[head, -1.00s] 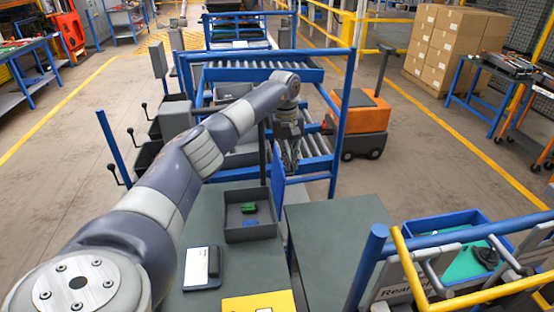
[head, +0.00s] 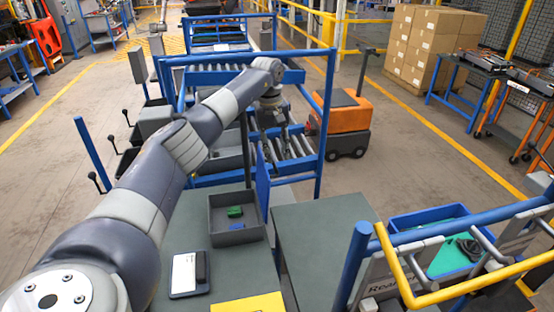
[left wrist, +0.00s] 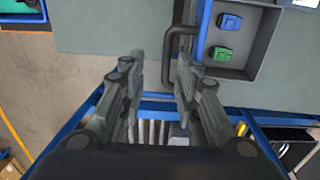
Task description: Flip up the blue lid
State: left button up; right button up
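The blue lid (head: 262,178) stands roughly vertical at the right side of the grey bin (head: 238,238) in the head view. In the left wrist view the lid (left wrist: 204,22) shows almost edge-on as a narrow blue strip beside the bin (left wrist: 262,38). A dark bar handle (left wrist: 169,58) sticks out from the strip. My left gripper (left wrist: 162,68) is open, and the handle bar lies between its fingertips, nearer the right finger. Contact cannot be told. In the head view my left gripper (head: 274,130) is just beyond the lid. My right gripper is not in view.
A green block (head: 235,212) and a blue block (head: 237,227) lie in the bin. A roller rack (head: 300,150) with blue posts stands behind. A dark tabletop (head: 325,245) is on the right. A white-faced device (head: 184,274) lies in front of the bin.

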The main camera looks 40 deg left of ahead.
pick_arm(q)
notch_tip(320, 180, up, 8)
jog(key=shift+s+a, duration=0.2)
jog(key=shift+s, duration=0.1)
jog(key=shift+f, duration=0.15)
dwell(0.3)
